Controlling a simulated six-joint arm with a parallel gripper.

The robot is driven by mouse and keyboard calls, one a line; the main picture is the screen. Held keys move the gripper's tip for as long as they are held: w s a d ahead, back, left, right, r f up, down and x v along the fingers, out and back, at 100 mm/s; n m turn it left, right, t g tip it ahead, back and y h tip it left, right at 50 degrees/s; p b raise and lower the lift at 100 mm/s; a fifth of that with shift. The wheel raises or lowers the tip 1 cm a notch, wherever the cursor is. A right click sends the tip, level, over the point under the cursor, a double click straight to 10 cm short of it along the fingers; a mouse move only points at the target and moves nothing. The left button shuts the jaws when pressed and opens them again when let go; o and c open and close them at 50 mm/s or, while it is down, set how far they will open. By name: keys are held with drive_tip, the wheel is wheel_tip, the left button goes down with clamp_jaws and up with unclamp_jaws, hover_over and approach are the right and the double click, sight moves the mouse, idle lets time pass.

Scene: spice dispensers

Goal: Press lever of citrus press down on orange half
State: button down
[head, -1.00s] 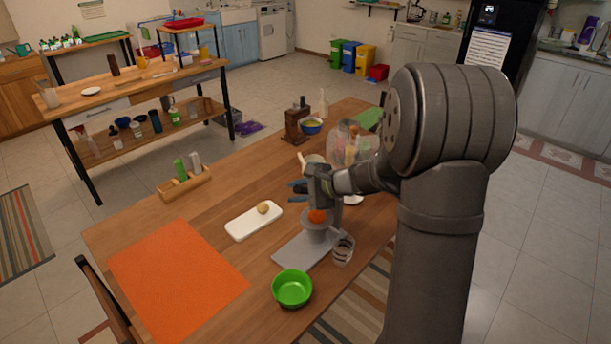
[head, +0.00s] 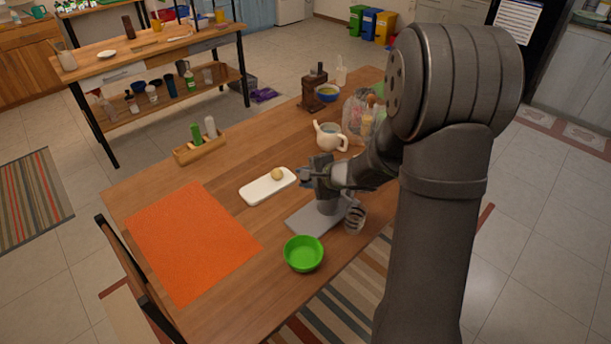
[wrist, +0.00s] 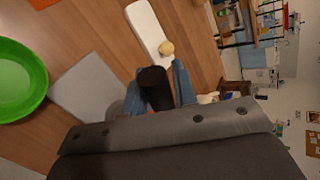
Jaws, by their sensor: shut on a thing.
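My gripper (head: 308,180) is shut on the dark lever handle of the citrus press. In the wrist view, the round dark end of the lever (wrist: 152,77) sits between the two blue-grey fingers (wrist: 158,90). The grey citrus press (head: 303,221) stands on the wooden table, and its flat base also shows in the wrist view (wrist: 88,88). My gripper is low over the press cup. The orange half is hidden from both views, so its contact with the lever cannot be seen.
A green bowl (head: 304,254) and a clear glass (head: 355,219) stand close to the press. A white tray (head: 258,191) with a small round yellowish item (head: 277,174) lies to the left. A teapot (head: 330,137) stands behind. The orange mat (head: 190,240) lies at left.

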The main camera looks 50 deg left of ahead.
drive_tip(key=c, duration=1.1)
unclamp_jaws()
drive_tip(key=shift+c, duration=0.2)
drive_tip(key=v, duration=1.7)
drive_tip(key=shift+d+r, duration=0.15)
wheel_tip(320, 180, up, 14)
wheel_tip(320, 180, down, 13)
drive_tip(key=shift+f, duration=0.25)
